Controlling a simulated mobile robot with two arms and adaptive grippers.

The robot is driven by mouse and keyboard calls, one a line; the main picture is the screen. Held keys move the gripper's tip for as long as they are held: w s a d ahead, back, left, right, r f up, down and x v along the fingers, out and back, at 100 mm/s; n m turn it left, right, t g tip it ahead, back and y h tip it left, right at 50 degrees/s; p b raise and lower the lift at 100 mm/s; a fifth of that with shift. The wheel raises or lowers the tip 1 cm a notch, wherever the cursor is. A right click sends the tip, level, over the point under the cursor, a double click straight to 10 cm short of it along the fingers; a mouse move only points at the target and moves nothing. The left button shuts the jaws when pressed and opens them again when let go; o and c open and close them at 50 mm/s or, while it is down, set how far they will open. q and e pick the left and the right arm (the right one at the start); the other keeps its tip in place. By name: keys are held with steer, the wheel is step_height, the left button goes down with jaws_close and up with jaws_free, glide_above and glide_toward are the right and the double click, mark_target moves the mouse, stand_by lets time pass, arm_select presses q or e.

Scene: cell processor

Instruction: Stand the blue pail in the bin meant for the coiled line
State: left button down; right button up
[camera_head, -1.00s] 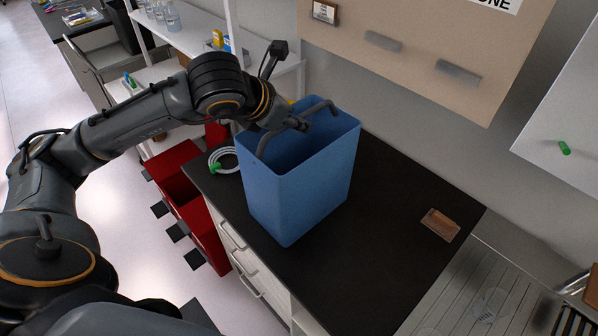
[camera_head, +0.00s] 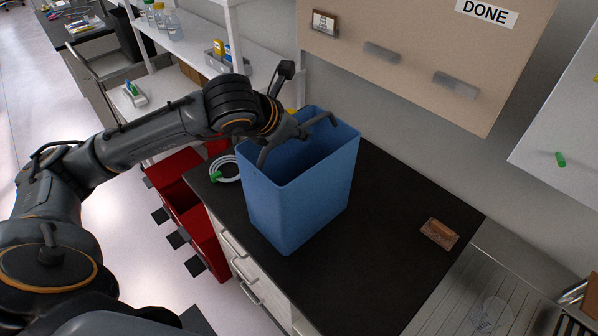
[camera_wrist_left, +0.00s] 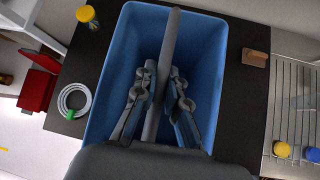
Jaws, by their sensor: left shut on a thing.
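The blue pail (camera_head: 306,203) stands upright on the black counter, or very close to it; I cannot tell whether its base touches. Its grey handle (camera_head: 325,117) is raised across the open top. My left gripper (camera_head: 296,130) is over the pail's mouth, shut on the handle. In the left wrist view the handle (camera_wrist_left: 170,50) runs between the fingers (camera_wrist_left: 160,88) and the blue pail (camera_wrist_left: 120,62) lies below. The coiled line (camera_head: 226,169) is white with a green end and lies on the counter left of the pail. My right gripper is not in view.
Red bins (camera_head: 205,228) with black tabs stand at floor level left of the counter (camera_head: 385,215); their insides are mostly hidden. A brown block (camera_head: 439,234) lies on the counter's right side. A metal drainer (camera_head: 455,305) adjoins it. A board marked DONE (camera_head: 487,13) hangs above.

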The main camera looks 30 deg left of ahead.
arm_select(q)
steer(key=shift+r, duration=0.15)
steer(key=shift+r+b, duration=0.6)
steer(key=shift+b, duration=0.15)
steer(key=s+r+b, duration=0.1)
steer(key=r, duration=0.1)
steer(key=s+a+r+b, duration=0.1)
steer(key=s+r, duration=0.1)
steer(key=r, duration=0.1)
steer(key=s+r+b, duration=0.1)
steer(key=s+r, duration=0.1)
steer(key=r, duration=0.1)
steer(key=shift+a, duration=0.4)
steer(key=s+a+r+b, duration=0.3)
steer(key=s, duration=0.5)
steer(key=shift+s+r, duration=0.15)
steer(key=shift+r, duration=0.15)
steer(key=shift+d+f, duration=0.1)
steer(key=shift+d, duration=0.05)
